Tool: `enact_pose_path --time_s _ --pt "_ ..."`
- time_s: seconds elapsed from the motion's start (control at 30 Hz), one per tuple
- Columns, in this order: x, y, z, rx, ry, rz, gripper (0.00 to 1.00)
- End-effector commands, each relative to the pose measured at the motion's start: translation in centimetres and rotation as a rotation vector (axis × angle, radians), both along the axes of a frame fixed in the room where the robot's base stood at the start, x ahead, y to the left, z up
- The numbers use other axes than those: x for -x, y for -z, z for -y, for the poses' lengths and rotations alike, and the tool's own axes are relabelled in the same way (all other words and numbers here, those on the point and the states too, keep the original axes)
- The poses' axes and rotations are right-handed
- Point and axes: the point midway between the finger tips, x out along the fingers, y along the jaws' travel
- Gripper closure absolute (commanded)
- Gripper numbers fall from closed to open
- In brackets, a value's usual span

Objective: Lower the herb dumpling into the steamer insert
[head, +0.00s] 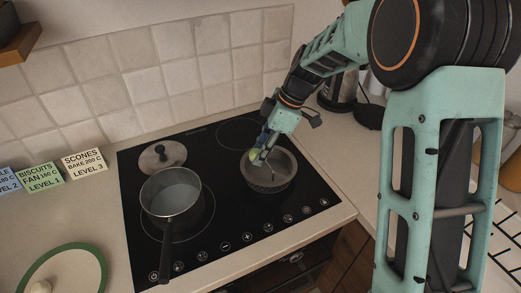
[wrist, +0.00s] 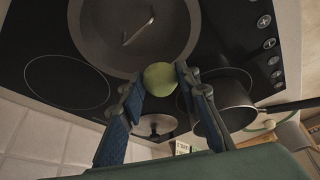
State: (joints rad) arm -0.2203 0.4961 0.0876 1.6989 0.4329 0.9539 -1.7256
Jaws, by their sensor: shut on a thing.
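The steamer insert (head: 281,183) is a round, grey, open dish with a textured outer wall, on the right of the cooktop in the head view. In the wrist view the insert (wrist: 95,45) fills the top, with a thin upright handle inside. My gripper (head: 259,153) points down at the insert's left part. It is shut on the pale green herb dumpling (wrist: 160,79), which sits between the two blue fingertips (wrist: 160,82). In the wrist view the dumpling overlaps the insert's rim. The gap between dumpling and insert floor is hard to judge.
A saucepan (head: 172,193) with a dark handle stands left of the insert on the black cooktop (head: 226,215). A lid (head: 161,156) lies behind the saucepan. A kettle (head: 340,90) stands at the back right.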

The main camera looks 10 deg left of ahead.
Motion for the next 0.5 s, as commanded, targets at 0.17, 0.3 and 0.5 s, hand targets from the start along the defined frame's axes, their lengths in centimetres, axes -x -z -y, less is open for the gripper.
enact_pose_path --time_s 0.17,0.3,0.5 --pt "0.0 1.2 0.0 0.000 0.001 0.000 0.79" --pt "0.0 1.9 0.0 0.000 0.001 0.000 0.79" --pt "0.0 2.9 0.0 0.000 0.000 0.000 0.79"
